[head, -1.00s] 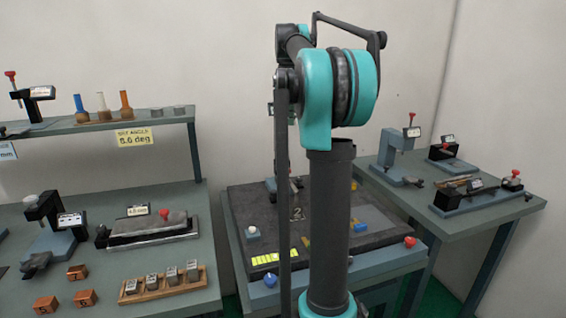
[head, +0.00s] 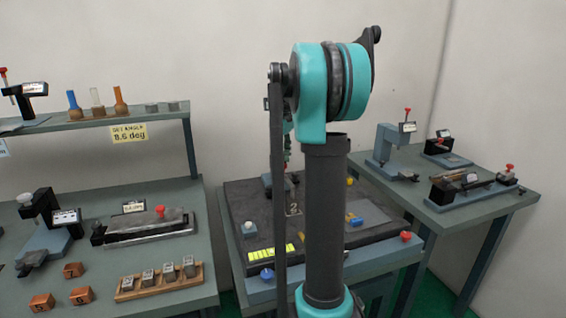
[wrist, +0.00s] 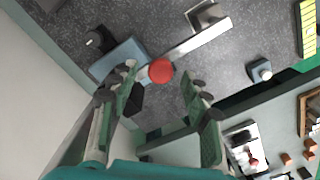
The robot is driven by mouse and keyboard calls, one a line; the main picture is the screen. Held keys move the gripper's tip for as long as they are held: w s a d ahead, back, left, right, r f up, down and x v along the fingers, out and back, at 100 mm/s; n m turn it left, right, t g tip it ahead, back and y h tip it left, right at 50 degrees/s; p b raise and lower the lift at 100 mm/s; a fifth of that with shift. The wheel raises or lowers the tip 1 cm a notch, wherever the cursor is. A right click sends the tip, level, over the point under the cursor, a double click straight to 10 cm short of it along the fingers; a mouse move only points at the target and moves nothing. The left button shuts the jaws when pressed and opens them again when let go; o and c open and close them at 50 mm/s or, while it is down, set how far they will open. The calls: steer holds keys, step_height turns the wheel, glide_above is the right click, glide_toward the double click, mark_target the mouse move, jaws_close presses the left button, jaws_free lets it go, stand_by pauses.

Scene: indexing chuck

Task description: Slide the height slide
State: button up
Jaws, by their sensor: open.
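I cannot tell for sure which of these parts is the height slide. A blue-grey base block (wrist: 119,62) lies to the left. My gripper (wrist: 158,84) is open, its two green fingers on either side of the red knob with gaps visible; depth to the knob is unclear. In the head view my arm hides most of this fixture on the dark plate (head: 238,207).
A white button (head: 248,227), a yellow-green strip (head: 270,252), a blue knob (head: 267,274) and a red button (head: 406,236) are around the plate. Benches with gauges stand left (head: 195,290) and right (head: 460,215). A wall is close behind.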

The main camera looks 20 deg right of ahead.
steer(key=shift+f, duration=0.65)
steer(key=shift+c, duration=0.6)
jaws_close()
